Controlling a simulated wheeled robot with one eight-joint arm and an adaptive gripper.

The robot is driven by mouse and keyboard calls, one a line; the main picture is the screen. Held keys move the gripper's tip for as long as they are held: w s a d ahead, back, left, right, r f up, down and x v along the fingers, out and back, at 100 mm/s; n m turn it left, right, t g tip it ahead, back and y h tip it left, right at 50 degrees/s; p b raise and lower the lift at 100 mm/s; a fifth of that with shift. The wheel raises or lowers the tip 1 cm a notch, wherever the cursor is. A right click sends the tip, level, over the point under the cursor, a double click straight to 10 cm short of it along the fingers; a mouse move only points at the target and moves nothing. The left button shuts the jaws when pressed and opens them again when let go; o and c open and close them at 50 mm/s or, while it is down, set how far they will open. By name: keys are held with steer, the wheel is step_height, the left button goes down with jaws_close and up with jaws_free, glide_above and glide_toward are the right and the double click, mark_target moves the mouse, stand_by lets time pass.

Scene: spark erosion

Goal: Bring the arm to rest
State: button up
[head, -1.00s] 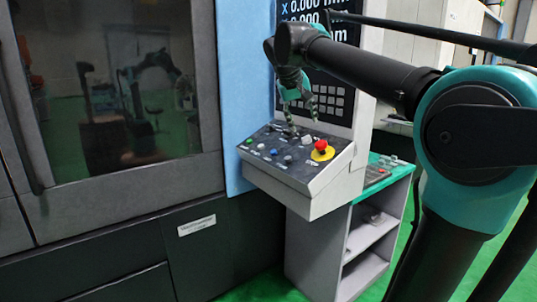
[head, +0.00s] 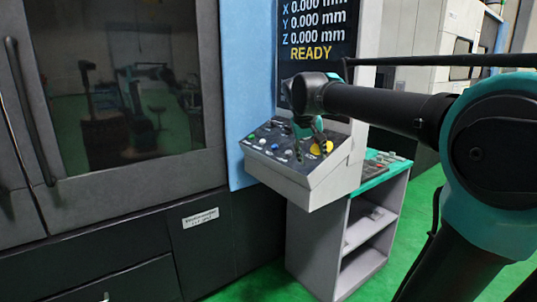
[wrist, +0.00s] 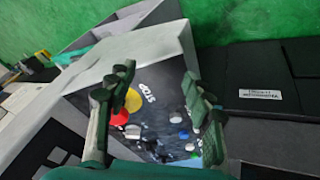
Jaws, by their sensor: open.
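My gripper (head: 308,142) hangs over the slanted control panel (head: 264,158) of the machine in the head view, in front of its right half. In the wrist view my gripper (wrist: 160,95) shows two dark green fingers spread apart with nothing between them. Behind the fingers lie the panel's buttons, a red button (wrist: 119,117) and a yellow disc (wrist: 132,99) marked STOP. In the head view part of the yellow disc (head: 327,147) shows beside the fingers. I cannot tell how far the fingertips are from the panel.
A screen (head: 318,30) reading READY stands above the panel. A grey shelf cart with a green top (head: 372,180) stands right of the panel. The machine's closed door with its dark window (head: 115,85) is at left. Green floor (head: 425,190) is open at right.

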steer(key=s+d+f+y, duration=0.1)
steer(key=s+f, duration=0.6)
steer(key=f, duration=0.3)
steer(key=s+d+f+y, duration=0.1)
steer(key=s+d+f, duration=0.1)
steer(key=s+f, duration=0.6)
steer(key=s+d+f+m, duration=0.1)
steer(key=s+f, duration=0.6)
steer(key=f, duration=0.7)
steer(key=shift+s+d+g+y, duration=0.2)
steer(key=shift+d+g+y, duration=0.2)
steer(key=shift+d, duration=0.15)
